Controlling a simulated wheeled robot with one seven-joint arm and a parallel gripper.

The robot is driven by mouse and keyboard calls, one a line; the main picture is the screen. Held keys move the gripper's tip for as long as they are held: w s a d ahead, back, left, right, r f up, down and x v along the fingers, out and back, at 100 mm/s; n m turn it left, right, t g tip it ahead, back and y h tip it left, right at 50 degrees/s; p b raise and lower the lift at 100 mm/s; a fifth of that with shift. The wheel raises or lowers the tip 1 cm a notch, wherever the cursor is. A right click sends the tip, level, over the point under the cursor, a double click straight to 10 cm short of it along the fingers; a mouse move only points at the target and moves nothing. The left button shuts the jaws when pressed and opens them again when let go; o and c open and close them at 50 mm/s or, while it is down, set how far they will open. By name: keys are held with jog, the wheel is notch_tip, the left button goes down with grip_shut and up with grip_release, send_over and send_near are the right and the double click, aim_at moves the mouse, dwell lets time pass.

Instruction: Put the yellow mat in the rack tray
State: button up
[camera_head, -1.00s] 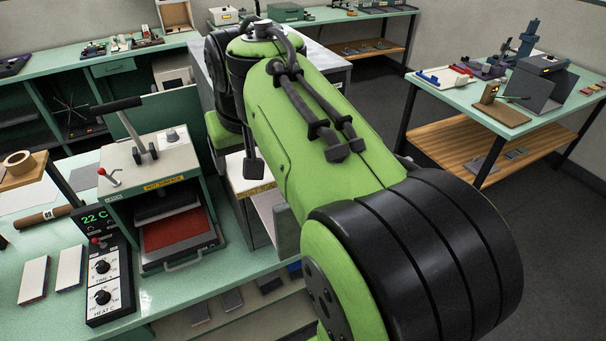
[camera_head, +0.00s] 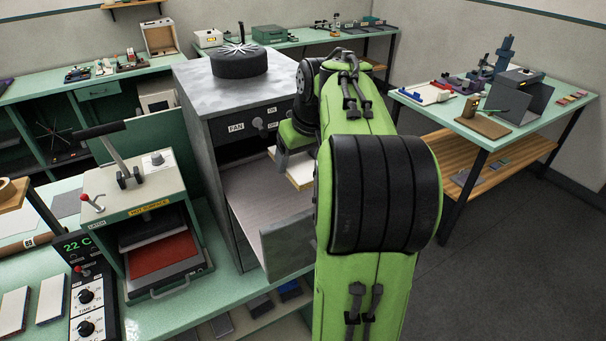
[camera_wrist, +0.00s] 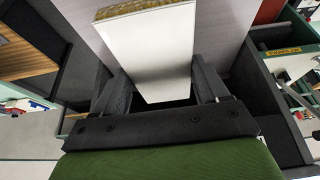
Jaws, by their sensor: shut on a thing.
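The yellow mat (camera_wrist: 150,45) shows in the wrist view as a pale slab, with yellow tufting along its far edge. My gripper (camera_wrist: 160,88) is shut on its near end, one dark finger on each side. In the head view the mat (camera_head: 300,176) is a small pale piece with a yellowish edge, held in front of the opening of the grey cabinet (camera_head: 215,130) marked FAN. My arm hides part of it. A pale, finely ribbed surface (camera_head: 255,200) lies in that opening, below and left of the mat; I cannot tell whether it is the rack tray.
A grey upright panel (camera_head: 285,245) stands at the opening's front right. A heat press (camera_head: 150,195) marked HOT SURFACE stands left of the cabinet, near a control box (camera_head: 85,290) reading 22 C. A side table (camera_head: 465,120) with tools is at the right. The floor between is clear.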

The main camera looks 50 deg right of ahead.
jog(key=shift+d, duration=0.9)
notch_tip(320, 180, down, 7)
jog(key=shift+a+f+b, duration=0.15)
jog(key=shift+b, duration=0.8)
jog(key=o, duration=1)
jog(key=shift+o, duration=0.2)
jog(key=shift+r, duration=0.2)
jog(key=p+v, duration=0.3)
jog(key=v, duration=0.9)
